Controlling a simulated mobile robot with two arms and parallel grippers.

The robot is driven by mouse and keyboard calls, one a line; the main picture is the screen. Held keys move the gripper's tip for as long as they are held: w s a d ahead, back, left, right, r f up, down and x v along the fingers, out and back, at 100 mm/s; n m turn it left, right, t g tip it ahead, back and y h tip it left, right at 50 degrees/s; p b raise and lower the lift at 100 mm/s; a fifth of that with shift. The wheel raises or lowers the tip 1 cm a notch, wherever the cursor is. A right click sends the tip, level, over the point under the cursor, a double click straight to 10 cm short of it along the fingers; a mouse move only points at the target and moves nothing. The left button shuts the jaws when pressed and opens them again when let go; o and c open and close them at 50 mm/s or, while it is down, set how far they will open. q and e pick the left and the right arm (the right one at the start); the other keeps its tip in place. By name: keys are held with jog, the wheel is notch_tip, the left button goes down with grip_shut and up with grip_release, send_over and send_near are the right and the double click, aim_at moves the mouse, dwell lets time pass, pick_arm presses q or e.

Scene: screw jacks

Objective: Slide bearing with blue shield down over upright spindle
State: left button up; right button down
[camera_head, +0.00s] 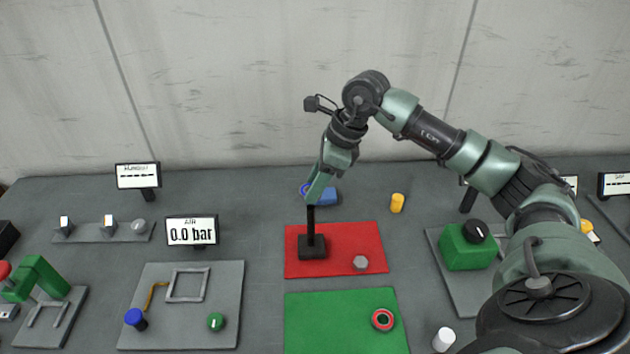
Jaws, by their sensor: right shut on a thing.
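A black spindle (311,219) stands upright from a black block (313,250) on the red mat (345,235). My right gripper (314,194) is just above the top of the spindle, pointing down. It is shut on a small bearing with a blue shield (305,189), whose edge shows at the left of the fingers. The fingers hide most of the bearing, and I cannot tell whether it touches the spindle top. My left gripper is not in view.
A grey hex nut (361,263) is on the red mat. A red ring (383,319) lies on the green mat (325,325). A yellow cylinder (397,202) stands to the right, and a pressure display (192,231) to the left.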

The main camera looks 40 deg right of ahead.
notch_tip(320, 180, down, 10)
jog(key=b, duration=0.7)
dwell(0.6)
jog(key=shift+r, duration=0.1)
jog(key=c, duration=0.7)
grip_release()
jog(key=b+v, duration=0.2)
jog(key=v, duration=0.5)
jog(key=shift+d+r, duration=0.2)
jog(key=shift+r, duration=0.15)
